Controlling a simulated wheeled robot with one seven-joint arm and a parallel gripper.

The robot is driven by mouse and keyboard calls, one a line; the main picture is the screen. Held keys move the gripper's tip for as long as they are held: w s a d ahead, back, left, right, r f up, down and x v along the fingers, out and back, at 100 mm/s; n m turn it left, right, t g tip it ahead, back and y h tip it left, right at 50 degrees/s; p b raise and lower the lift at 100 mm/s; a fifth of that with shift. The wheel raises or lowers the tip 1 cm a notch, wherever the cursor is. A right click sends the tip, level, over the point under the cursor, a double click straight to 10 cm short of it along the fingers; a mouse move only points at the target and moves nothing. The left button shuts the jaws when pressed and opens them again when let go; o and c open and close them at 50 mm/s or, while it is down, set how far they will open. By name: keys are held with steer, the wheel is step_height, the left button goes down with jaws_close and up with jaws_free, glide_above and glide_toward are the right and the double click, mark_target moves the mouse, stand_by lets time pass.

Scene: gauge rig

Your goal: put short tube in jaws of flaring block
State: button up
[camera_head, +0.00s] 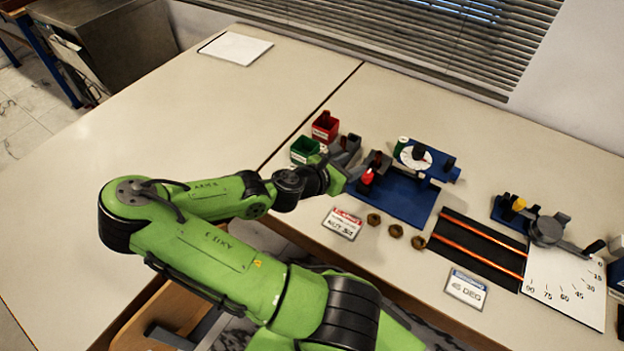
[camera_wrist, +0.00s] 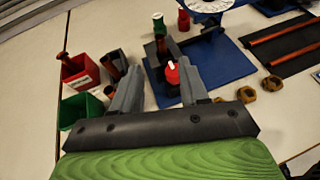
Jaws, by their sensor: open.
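The blue plate (camera_head: 405,205) carries a dark block with a brownish top (camera_head: 377,161), which seems to be the flaring block, and a red knob (camera_head: 367,177) in front of it. In the wrist view the red knob (camera_wrist: 172,73) and dark block (camera_wrist: 163,48) lie beyond and between my fingers. My gripper (camera_wrist: 158,78) is open, its two grey fingers apart. Brown tube-like pieces show in a grey holder (camera_wrist: 114,64) left of the plate. I cannot tell for certain which piece is the short tube, or whether one is in the block's jaws.
A red bin (camera_head: 325,126) and green bin (camera_head: 304,150) stand left of the plate. Brass nuts (camera_head: 396,231) and a label card (camera_head: 342,223) lie in front. Long copper tubes (camera_head: 480,240) lie on a black mat to the right. The table's left part is mostly clear.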

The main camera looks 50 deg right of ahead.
steer(key=w+a+f+m+t+y, duration=0.1)
steer(key=a+f+m+y, duration=0.1)
steer(key=a+m+y, duration=0.4)
steer(key=w+a+f+m+y, duration=0.15)
steer(key=a+m+y, duration=0.25)
steer(key=a, duration=0.5)
steer(key=a+r+m+t+y, duration=0.3)
steer(key=a+r+m+t, duration=0.1)
steer(key=a+r, duration=0.6)
steer(key=s+a+r+m+t, duration=0.2)
steer(key=s+a+r, duration=0.3)
steer(key=r, duration=0.4)
steer(key=shift+s+r+m, duration=0.35)
steer(key=shift+s+m, duration=0.05)
steer(key=shift+s, duration=0.5)
